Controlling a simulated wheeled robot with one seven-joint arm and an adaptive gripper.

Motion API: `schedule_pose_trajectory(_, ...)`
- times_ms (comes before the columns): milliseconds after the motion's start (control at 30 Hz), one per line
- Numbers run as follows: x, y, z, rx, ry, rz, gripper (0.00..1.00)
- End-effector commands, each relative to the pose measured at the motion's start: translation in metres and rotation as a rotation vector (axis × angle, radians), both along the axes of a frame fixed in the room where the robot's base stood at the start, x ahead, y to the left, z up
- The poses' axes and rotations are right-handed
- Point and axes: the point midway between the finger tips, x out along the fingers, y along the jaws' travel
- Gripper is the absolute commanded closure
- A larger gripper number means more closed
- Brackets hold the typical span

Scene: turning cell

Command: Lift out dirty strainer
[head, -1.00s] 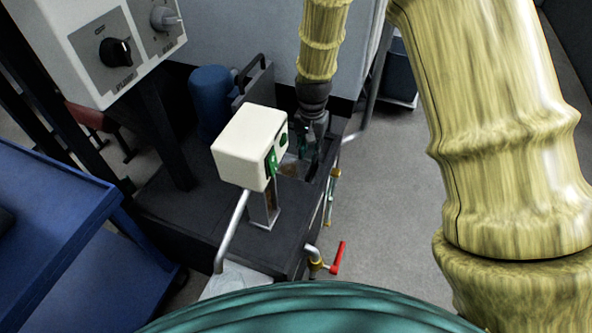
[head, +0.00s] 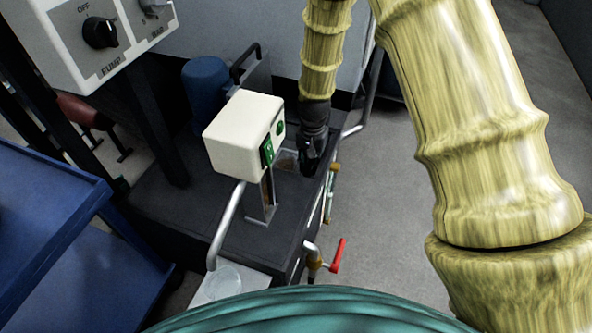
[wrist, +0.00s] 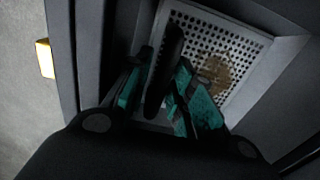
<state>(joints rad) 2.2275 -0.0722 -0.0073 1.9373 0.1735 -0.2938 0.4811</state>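The dirty strainer (wrist: 242,52) is a pale perforated plate with a brown stain, set in a recess in the dark tank top. A black upright handle (wrist: 166,72) stands over it in the wrist view. My gripper (wrist: 160,98) is open, with a teal-padded finger on either side of the handle and gaps still showing. In the head view my gripper (head: 308,158) points down at the recess beside the white box, and its fingers are hard to make out. A small part of the recess (head: 287,162) shows there. The strainer's near end is hidden by the fingers.
A white box (head: 243,135) on a post stands close to the left of my gripper. A blue motor (head: 205,92) is behind it. A red-handled valve (head: 337,256) sticks out at the tank's right side. A blue cart (head: 50,205) is at left. Floor at right is clear.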

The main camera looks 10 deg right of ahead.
Motion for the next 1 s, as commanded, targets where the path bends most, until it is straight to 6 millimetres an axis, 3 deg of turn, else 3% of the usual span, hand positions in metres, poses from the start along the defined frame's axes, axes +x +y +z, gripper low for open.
schedule_pose_trajectory(100,0.0,0.0,0.001,0.0,0.0,0.0,0.77)
schedule_pose_trajectory(233,0.0,0.0,0.001,0.0,0.0,0.0,1.0)
schedule_pose_trajectory(733,0.001,0.0,0.006,0.0,-0.002,0.0,1.0)
schedule_pose_trajectory(1000,0.001,0.0,0.048,0.0,-0.004,0.001,1.0)
